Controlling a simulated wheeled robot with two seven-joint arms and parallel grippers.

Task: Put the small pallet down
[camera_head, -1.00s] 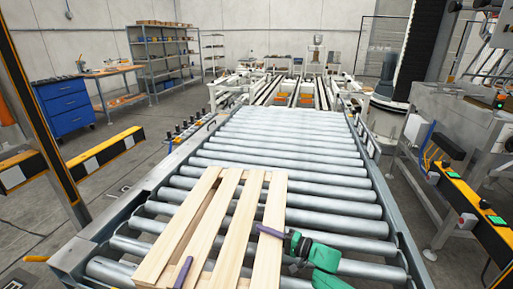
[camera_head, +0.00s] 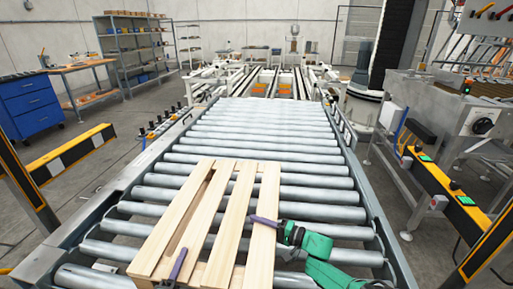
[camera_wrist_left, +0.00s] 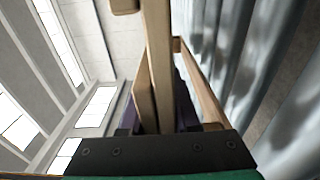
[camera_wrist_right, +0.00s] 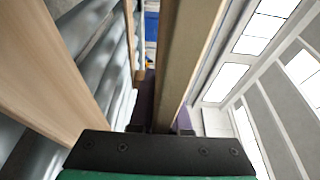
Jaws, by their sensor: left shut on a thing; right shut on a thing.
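The small pallet (camera_head: 232,215) is light wood with several slats. In the head view it is over the near part of the roller conveyor, slightly turned; whether it touches the rollers I cannot tell. My right gripper (camera_head: 264,222) is shut on its right side slat. In the left wrist view a pallet board (camera_wrist_left: 160,65) runs between the fingers. In the right wrist view a board (camera_wrist_right: 180,60) is likewise between the fingers.
The roller conveyor (camera_head: 270,142) stretches away, with bare rollers beyond the pallet. Metal side rails (camera_head: 135,180) flank it. A yellow-black barrier (camera_head: 75,152) stands at left, and a machine with a yellow-black barrier (camera_head: 440,185) at right. A blue cabinet (camera_head: 30,105) stands back left.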

